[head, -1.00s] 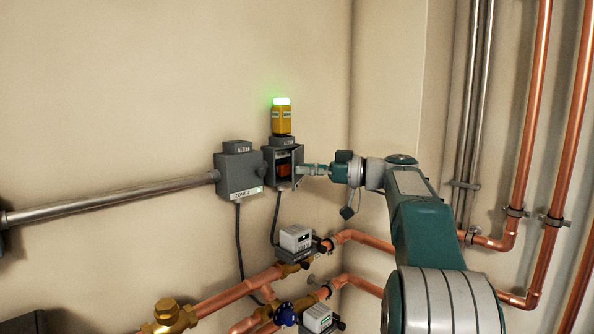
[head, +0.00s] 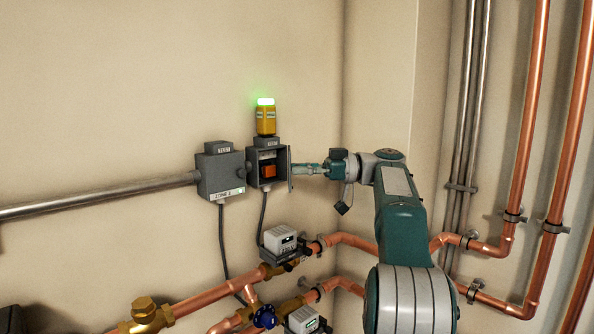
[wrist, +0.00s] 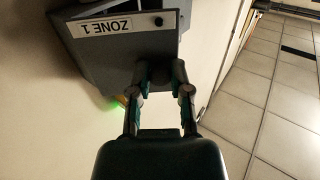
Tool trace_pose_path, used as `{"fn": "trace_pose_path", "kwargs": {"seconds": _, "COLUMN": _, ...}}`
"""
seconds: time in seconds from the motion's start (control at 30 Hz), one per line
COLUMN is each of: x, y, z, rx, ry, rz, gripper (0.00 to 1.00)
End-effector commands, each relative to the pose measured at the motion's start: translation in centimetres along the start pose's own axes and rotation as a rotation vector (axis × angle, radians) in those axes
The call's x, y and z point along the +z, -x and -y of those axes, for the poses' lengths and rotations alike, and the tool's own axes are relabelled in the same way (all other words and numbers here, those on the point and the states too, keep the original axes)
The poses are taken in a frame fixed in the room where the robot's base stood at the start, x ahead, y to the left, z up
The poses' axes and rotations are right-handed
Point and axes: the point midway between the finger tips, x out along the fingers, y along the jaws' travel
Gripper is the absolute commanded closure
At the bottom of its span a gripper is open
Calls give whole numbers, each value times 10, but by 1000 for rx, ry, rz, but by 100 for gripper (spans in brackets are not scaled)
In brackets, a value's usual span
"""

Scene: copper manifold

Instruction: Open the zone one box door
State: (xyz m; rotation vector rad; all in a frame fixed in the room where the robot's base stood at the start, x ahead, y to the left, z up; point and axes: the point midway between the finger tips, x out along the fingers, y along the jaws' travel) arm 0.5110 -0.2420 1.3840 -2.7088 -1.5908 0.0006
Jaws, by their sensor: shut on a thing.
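The zone one box (head: 253,171) is a small grey box on the wall under a yellow beacon with a lit green top. Its door (head: 290,168) is swung well out to the right, seen nearly edge-on, and an orange part (head: 268,171) shows inside. My gripper (head: 298,169) is at the door's free edge. In the wrist view my gripper (wrist: 161,76) is shut on the edge of the door (wrist: 120,47), which bears a ZONE 1 label and a dark round knob. The exact finger contact is partly hidden.
A closed grey ZONE 2 box (head: 219,174) is fixed just left, with a steel conduit (head: 100,203) running from it. Copper pipes with valves and a small meter (head: 280,240) lie below. Vertical copper pipes (head: 530,100) stand at right. Open wall is above.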

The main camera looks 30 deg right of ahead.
Motion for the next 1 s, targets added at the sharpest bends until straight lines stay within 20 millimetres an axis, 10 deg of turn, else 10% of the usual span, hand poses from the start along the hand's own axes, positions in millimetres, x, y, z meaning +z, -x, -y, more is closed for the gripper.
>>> {"fn": "trace_pose_path", "kwargs": {"seconds": 0.7, "x": 1, "y": 4, "z": -2, "rx": -53, "ry": 0, "rz": 2, "gripper": 100}}
{"fn": "trace_pose_path", "kwargs": {"seconds": 0.8, "x": 1, "y": 4, "z": -2, "rx": -53, "ry": 0, "rz": 3, "gripper": 40}}
{"fn": "trace_pose_path", "kwargs": {"seconds": 1.0, "x": 1, "y": 5, "z": -1, "rx": -54, "ry": 0, "rz": 3, "gripper": 40}}
